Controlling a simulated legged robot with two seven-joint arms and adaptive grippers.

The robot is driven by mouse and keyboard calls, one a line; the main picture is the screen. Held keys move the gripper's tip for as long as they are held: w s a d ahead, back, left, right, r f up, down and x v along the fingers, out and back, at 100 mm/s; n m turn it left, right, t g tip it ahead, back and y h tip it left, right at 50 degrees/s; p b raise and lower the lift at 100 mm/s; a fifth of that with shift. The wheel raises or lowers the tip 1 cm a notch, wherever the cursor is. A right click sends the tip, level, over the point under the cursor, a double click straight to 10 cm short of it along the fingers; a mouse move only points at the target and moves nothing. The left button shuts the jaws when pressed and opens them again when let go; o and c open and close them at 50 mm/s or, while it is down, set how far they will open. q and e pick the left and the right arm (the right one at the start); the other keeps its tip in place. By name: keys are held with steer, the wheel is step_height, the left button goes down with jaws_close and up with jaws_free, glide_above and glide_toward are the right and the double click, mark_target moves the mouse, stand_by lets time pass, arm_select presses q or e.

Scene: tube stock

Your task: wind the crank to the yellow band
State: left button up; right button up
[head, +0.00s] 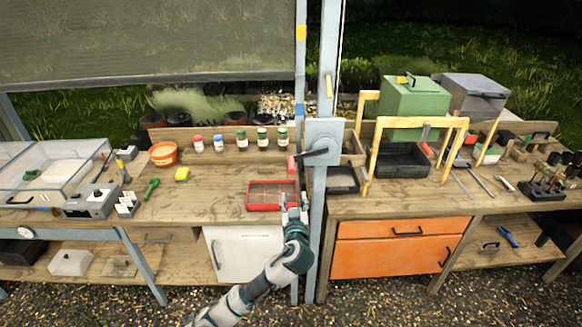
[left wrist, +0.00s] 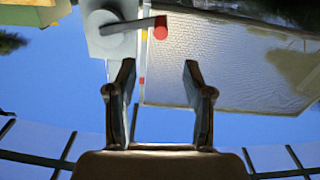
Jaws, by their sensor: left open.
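The crank has a grey housing (head: 325,131) on the blue-grey post, a dark arm (head: 313,153) and a red knob (head: 291,165). The arm points left and slightly down. A yellow band (head: 300,32) is high on the thinner post, with a blue band (head: 299,108) lower down. My left gripper (head: 293,207) is open and empty, below the knob and in front of the red tray. In the left wrist view its open fingers (left wrist: 157,75) point toward the red knob (left wrist: 160,28), which lies beyond them, apart from both. My right gripper is not in view.
A grey screen (head: 150,40) hangs at the upper left, its lower edge above the bench. A red divided tray (head: 248,196) sits behind my gripper. Yellow frames (head: 369,155) and a black bin stand right of the post.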

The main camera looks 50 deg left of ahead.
mark_target(291, 168)
arm_select(q)
steer(key=p+x, duration=0.2)
steer(key=x, duration=1.3)
steer(key=shift+w+a+p, duration=0.1)
steer(key=shift+a+p, duration=0.3)
steer(key=shift+a, duration=0.1)
steer(key=shift+w+a, duration=0.15)
steer(key=shift+w, duration=0.1)
steer(key=shift+r, duration=0.1)
jaws_close()
